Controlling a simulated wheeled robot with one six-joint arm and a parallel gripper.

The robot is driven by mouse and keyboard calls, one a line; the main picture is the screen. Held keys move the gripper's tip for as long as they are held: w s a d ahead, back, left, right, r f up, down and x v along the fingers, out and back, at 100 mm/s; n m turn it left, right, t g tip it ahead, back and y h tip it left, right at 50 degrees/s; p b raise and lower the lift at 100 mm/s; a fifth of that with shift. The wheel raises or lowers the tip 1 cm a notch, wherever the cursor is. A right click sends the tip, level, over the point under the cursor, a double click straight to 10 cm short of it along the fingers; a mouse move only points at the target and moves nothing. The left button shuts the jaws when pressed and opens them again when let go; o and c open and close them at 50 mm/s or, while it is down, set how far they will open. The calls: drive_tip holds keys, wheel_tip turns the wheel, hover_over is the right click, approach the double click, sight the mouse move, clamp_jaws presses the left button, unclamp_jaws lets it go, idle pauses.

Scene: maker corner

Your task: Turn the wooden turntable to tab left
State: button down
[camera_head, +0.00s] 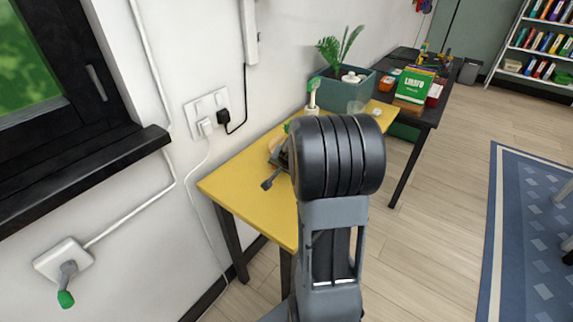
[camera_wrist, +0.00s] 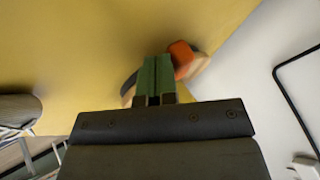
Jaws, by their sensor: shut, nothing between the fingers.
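The wooden turntable (camera_wrist: 201,66) shows in the wrist view as pale wood edges behind my fingers, on the yellow tabletop. An orange-red tab (camera_wrist: 180,58) stands just right of my fingertips. My gripper (camera_wrist: 157,60) has its two green fingers shut together with nothing between them. They overlap the middle of the turntable in the picture. I cannot tell whether they touch the tab. A dark curved part (camera_wrist: 129,84) shows left of the fingers. In the head view my arm covers most of the turntable, and its tab cannot be made out there.
The yellow table (camera_head: 240,188) stands against the white wall. A teal planter (camera_head: 345,92) with a plant is at its far end. A dark bench (camera_head: 436,112) with books (camera_head: 413,90) lies beyond. The table's near left part is clear. Sockets and cables are on the wall.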

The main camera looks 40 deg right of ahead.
drive_tip(key=shift+w+a+p, duration=0.3)
drive_tip(key=shift+w+p, duration=0.05)
drive_tip(key=shift+w, duration=0.1)
drive_tip(key=shift+w+a, duration=0.1)
idle(0.5)
drive_tip(key=shift+s+f+b, duration=0.2)
drive_tip(key=shift+s+b, duration=0.2)
drive_tip(key=shift+b, duration=0.15)
drive_tip(key=s+b, duration=0.1)
drive_tip(key=s+d+b, duration=0.1)
drive_tip(key=s, duration=0.1)
drive_tip(key=shift+d, duration=0.1)
drive_tip(key=p+v, duration=0.3)
drive_tip(key=v, duration=0.7)
drive_tip(key=shift+a+r, duration=0.25)
drive_tip(key=shift+a, duration=0.05)
